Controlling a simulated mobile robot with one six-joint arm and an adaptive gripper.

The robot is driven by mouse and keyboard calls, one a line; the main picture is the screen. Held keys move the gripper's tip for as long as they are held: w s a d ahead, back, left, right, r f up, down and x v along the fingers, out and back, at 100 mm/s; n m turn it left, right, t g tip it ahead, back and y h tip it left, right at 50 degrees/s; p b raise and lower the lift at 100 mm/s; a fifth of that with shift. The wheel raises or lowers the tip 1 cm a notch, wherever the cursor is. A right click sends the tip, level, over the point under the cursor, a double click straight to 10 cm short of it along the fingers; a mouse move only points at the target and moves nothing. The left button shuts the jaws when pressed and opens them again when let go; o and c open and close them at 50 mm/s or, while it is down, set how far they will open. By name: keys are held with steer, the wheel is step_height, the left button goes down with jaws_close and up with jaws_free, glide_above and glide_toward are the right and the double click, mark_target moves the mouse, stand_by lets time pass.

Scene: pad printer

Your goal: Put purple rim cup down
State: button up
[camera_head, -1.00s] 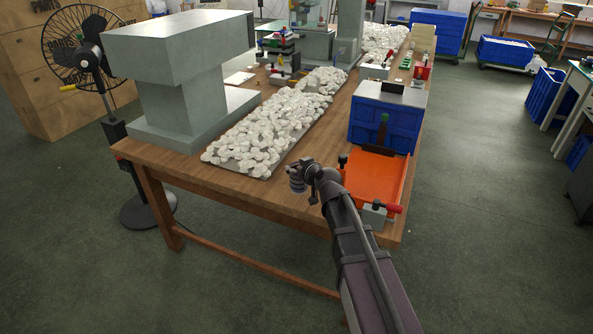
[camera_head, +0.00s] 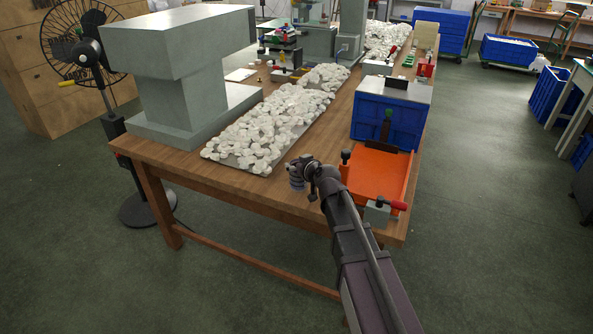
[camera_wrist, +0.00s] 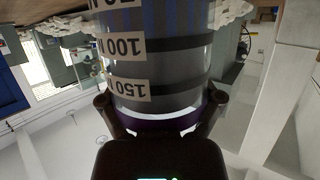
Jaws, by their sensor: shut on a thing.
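In the wrist view, my gripper (camera_wrist: 160,117) is shut on the purple rim cup (camera_wrist: 180,72). The cup is clear, with dark bands and white volume labels whose print is upside down in this picture. Its purple rim lies at the fingers, low in the picture. In the head view, my gripper (camera_head: 303,168) is at the near edge of the wooden table (camera_head: 230,185), left of the orange tray. A small grey banded shape at its end looks like the cup. I cannot tell how high it is above the wood.
White pieces on a long tray (camera_head: 245,166) lie beyond my gripper. The orange tray (camera_head: 375,175) with a red-handled clamp and the blue crate (camera_head: 372,128) stand to its right. A large grey block (camera_head: 180,95) stands at the left. Bare wood shows along the near edge.

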steer(key=shift+f+b, duration=0.4)
steer(key=shift+f, duration=0.25)
steer(key=shift+f, duration=0.1)
steer(key=o, duration=1.1)
steer(key=shift+c, duration=0.2)
steer(key=shift+r, duration=0.2)
steer(key=p+v, duration=0.4)
steer(key=v, duration=0.8)
steer(key=shift+d+f, duration=0.1)
